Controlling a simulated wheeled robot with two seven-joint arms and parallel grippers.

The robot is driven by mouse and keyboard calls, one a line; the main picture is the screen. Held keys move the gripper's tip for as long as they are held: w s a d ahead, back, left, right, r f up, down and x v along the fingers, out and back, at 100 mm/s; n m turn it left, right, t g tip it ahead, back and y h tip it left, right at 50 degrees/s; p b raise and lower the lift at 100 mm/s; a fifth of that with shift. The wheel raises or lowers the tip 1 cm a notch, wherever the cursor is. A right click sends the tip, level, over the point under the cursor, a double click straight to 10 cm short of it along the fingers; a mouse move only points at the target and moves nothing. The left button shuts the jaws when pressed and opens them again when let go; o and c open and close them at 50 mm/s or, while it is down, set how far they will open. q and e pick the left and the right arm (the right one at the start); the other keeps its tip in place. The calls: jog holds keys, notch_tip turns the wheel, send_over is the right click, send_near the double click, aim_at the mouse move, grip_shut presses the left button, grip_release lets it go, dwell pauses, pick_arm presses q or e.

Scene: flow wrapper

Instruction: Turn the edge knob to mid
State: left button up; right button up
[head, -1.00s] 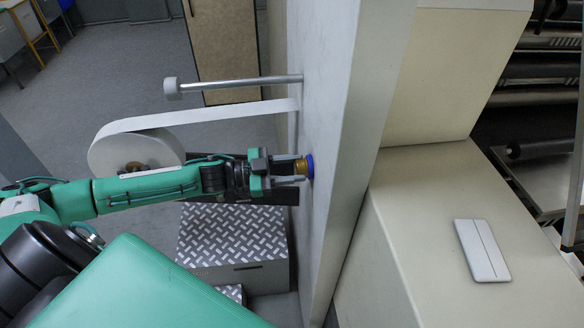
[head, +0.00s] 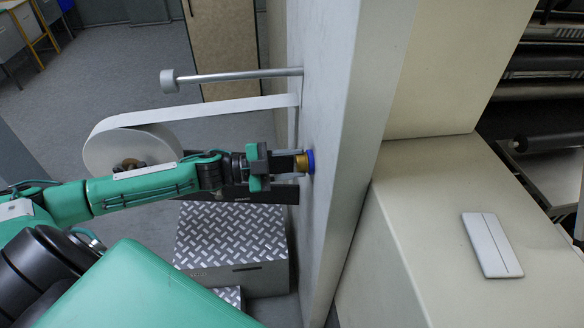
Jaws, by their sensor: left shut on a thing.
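The edge knob (head: 301,162) is brass-coloured with a blue ring at its base, on the grey panel (head: 335,130) of the machine. My left gripper (head: 296,163) reaches in from the left and is shut on the knob. The fingers hide part of the knob, and I cannot read its setting. My right gripper is not in view.
A white film roll (head: 130,152) with its web running to the panel hangs above and behind my left arm. A metal rod (head: 235,76) sticks out from the panel higher up. Treadplate steps (head: 232,235) stand below. A cream housing (head: 420,230) is right of the panel.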

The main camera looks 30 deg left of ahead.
pick_arm(q)
jog(key=shift+f+m+b, duration=0.1)
jog(key=shift+m+b, duration=4.75)
jog(key=shift+m, duration=1.35)
jog(key=o, duration=1)
